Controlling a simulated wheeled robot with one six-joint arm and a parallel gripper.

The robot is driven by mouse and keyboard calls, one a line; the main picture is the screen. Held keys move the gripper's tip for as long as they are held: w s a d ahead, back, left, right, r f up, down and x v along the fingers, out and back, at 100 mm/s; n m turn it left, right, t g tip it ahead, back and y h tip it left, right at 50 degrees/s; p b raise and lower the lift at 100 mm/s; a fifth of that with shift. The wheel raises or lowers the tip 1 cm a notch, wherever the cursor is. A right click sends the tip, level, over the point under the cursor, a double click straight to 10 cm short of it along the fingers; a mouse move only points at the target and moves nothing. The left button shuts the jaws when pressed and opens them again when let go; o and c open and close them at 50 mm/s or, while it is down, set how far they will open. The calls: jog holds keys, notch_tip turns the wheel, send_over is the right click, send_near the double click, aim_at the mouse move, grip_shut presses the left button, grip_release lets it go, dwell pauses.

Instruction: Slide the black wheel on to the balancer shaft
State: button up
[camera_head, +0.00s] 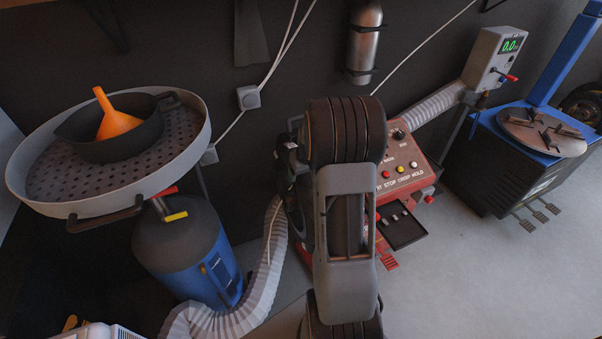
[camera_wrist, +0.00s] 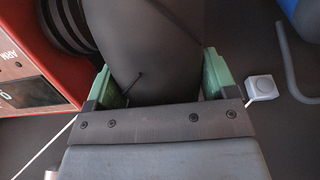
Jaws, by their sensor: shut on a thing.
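In the wrist view my gripper (camera_wrist: 160,78) has its green-padded fingers on both sides of a broad dark curved piece, which looks like the black wheel's tyre (camera_wrist: 150,40). The fingers are shut on it. In the head view my own arm hides the gripper. Part of a dark round shape, probably the wheel (camera_head: 284,160), shows at the arm's left. The red machine with a button panel (camera_head: 402,170), apparently the balancer, stands behind and right of my arm. Its shaft is hidden, so I cannot tell how the wheel sits to it.
A grey pan (camera_head: 190,160) with an orange funnel (camera_head: 115,118) tops a blue drum (camera_head: 190,255) at left. A pale hose (camera_head: 262,275) runs beside my arm. An open black tray (camera_head: 403,232) juts from the red machine. A blue tyre changer (camera_head: 535,150) stands right; floor before it is clear.

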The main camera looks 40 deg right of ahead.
jog(key=d, duration=0.6)
jog(key=shift+s+r+b, duration=0.35)
jog(key=shift+s+b, duration=0.1)
dwell(0.6)
jog(key=shift+s+d, duration=0.15)
jog(key=shift+d, duration=0.55)
dwell(1.5)
jog(key=o, duration=1.5)
jog(key=shift+s, duration=0.1)
jog(key=shift+c, duration=0.2)
jog(key=shift+o, duration=1)
jog(key=shift+f, duration=0.1)
jog(key=v, duration=1.3)
jog(key=shift+s+r, duration=0.15)
jog(key=shift+r, duration=0.25)
jog(key=shift+a, duration=0.1)
